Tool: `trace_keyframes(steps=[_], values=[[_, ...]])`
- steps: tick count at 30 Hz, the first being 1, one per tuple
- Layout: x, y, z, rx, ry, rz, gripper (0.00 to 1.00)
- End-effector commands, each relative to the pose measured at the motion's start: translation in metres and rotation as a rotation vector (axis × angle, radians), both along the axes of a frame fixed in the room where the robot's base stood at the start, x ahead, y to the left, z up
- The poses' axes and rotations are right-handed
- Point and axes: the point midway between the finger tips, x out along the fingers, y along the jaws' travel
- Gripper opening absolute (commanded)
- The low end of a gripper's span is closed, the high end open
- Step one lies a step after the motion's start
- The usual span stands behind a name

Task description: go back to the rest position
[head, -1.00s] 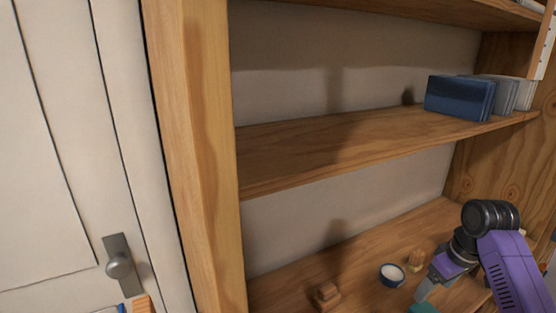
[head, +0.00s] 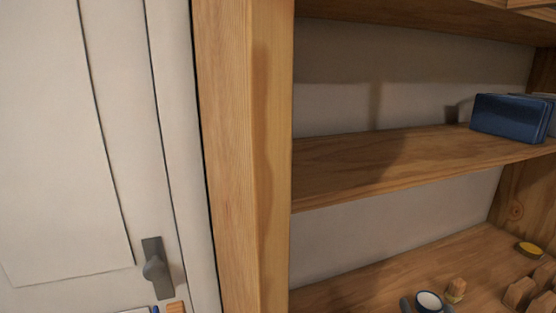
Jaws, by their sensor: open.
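Two grey tips at the bottom edge appear to be the fingers of my gripper (head: 427,306). They stand apart, one on each side of a small white cup with a dark rim (head: 429,299) in the picture. Nothing shows held between them, and I cannot tell whether they touch the cup. The rest of my arm is out of view.
A wooden shelf unit (head: 243,160) fills the middle and right. A small wooden piece (head: 455,289), several brown blocks (head: 520,294) and a yellow item (head: 529,249) lie below. A door with a handle (head: 156,268) is at left.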

Motion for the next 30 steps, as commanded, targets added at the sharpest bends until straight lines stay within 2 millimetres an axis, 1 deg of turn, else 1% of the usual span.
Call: trace_keyframes(steps=[1,5,6,8,9,11,12,17,18,20,21,25,27,30], values=[[-0.019,0.012,-0.006,0.013,-0.021,-0.007,0.8],[-0.066,0.032,-0.008,0.028,-0.082,-0.03,0.8],[-0.081,0.037,-0.008,0.028,-0.098,-0.035,0.8],[-0.104,0.046,-0.008,0.031,-0.119,-0.041,0.8],[-0.119,0.05,-0.008,0.031,-0.129,-0.044,0.8],[-0.142,0.058,-0.007,0.027,-0.143,-0.047,0.8],[-0.158,0.062,-0.006,0.024,-0.149,-0.047,0.8],[-0.218,0.079,0.0,0.006,-0.16,-0.035,0.8],[-0.232,0.083,0.002,0.0,-0.159,-0.029,0.8],[-0.253,0.088,0.005,-0.01,-0.151,-0.018,0.8],[-0.267,0.092,0.007,-0.018,-0.143,-0.007,0.8],[-0.31,0.102,0.01,-0.041,-0.097,0.034,0.8],[-0.332,0.106,0.009,-0.056,-0.056,0.062,0.8],[-0.359,0.112,0.003,-0.068,0.018,0.101,0.8]])
